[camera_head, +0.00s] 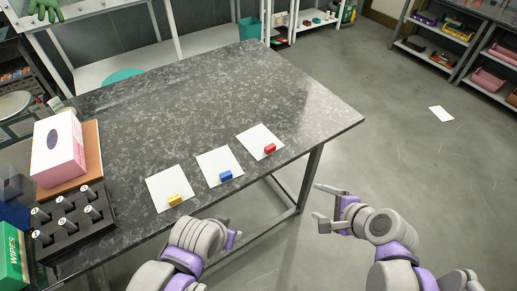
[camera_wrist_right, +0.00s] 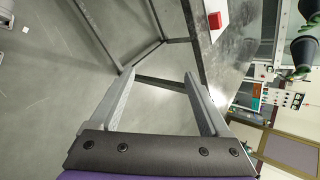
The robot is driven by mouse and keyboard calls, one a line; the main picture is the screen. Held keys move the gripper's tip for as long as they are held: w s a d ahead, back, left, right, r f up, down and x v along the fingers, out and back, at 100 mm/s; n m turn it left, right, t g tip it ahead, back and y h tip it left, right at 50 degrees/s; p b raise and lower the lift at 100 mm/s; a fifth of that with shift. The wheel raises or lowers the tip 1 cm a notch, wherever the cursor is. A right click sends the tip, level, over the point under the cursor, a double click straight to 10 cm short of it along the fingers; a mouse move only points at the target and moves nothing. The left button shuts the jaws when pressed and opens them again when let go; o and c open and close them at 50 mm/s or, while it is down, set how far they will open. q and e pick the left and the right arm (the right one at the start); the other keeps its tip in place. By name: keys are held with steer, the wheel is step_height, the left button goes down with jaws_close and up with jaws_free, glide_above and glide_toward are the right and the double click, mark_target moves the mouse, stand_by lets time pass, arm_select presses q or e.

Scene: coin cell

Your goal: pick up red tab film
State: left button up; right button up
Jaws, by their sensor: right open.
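The red tab film shows as a red block (camera_head: 270,148) on a white sheet (camera_head: 256,136), the rightmost of three sheets on the dark speckled table (camera_head: 215,100). In the right wrist view a red piece (camera_wrist_right: 300,17), apparently the same block, shows at the top right. My right gripper (camera_head: 320,205) is open and empty, beyond the table's near right edge and apart from the red block.
A blue block (camera_head: 226,176) and a yellow block (camera_head: 174,200) lie on the other sheets. A black rack (camera_head: 70,238) with several vials and a pink tissue box (camera_head: 57,150) stand at the left. The table's back right area is clear.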

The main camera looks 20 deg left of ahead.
mark_target(272, 149)
steer(key=w+a+m+y+b, duration=0.1)
steer(key=w+a+m, duration=0.3)
steer(key=w+a+m+y, duration=0.2)
steer(key=w+a+m, duration=0.1)
steer(key=a, duration=0.1)
steer(key=w+a+f+m+t+y+b, duration=0.1)
steer(key=w+a+m, duration=0.3)
steer(key=a, duration=0.1)
steer(key=shift+w+a+m+b, duration=0.1)
steer(key=shift+w+m+b, duration=0.2)
steer(key=shift+w+b, duration=0.05)
steer(key=x, duration=0.5)
steer(key=shift+w+a, duration=0.1)
steer(key=shift+w, duration=0.4)
arm_select(q)
step_height(272, 149, down, 4)
steer(key=shift+s+r, duration=0.15)
arm_select(e)
jaws_close()
